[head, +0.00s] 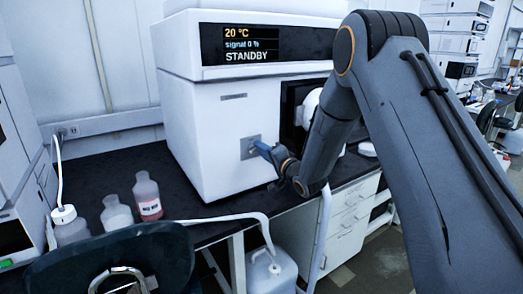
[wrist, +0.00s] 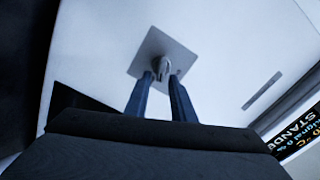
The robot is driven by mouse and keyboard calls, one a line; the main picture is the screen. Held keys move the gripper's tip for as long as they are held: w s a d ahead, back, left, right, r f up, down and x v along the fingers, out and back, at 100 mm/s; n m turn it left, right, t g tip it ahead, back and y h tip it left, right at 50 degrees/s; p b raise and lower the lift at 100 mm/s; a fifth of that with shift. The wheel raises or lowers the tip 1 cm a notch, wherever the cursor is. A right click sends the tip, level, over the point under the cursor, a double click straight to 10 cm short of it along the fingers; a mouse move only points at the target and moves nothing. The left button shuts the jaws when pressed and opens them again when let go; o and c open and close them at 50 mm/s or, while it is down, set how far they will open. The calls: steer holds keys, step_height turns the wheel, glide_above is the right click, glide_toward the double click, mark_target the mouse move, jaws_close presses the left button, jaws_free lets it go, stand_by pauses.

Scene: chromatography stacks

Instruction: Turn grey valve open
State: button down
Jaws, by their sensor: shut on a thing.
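The grey valve is a small knob on a square grey plate (head: 247,150) on the front of the white instrument. In the wrist view the grey valve (wrist: 161,66) stands out from its plate, between my blue fingertips. My gripper (head: 260,147) reaches the plate from the right, and it also shows in the wrist view (wrist: 160,78). It is shut on the valve's knob. In the head view the fingers hide most of the knob, and I cannot tell its turn angle there.
The white instrument (head: 215,120) reads 20 °C and STANDBY on its display (head: 240,45). Several bottles, one with red liquid (head: 147,195), stand on the dark bench (head: 115,160) at left. A chair back (head: 60,262) and a white jug (head: 272,272) are in front.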

steer(key=shift+d+f+m, duration=0.1)
steer(key=shift+f+m, duration=0.1)
steer(key=shift+m, duration=0.95)
steer(key=shift+f+m, duration=0.2)
steer(key=shift+m, duration=0.95)
steer(key=c, duration=1.8)
jaws_free()
steer(key=shift+c, duration=0.2)
steer(key=b+v, duration=0.1)
steer(key=v, duration=0.6)
steer(key=shift+s+d, duration=0.25)
steer(key=shift+s, duration=0.1)
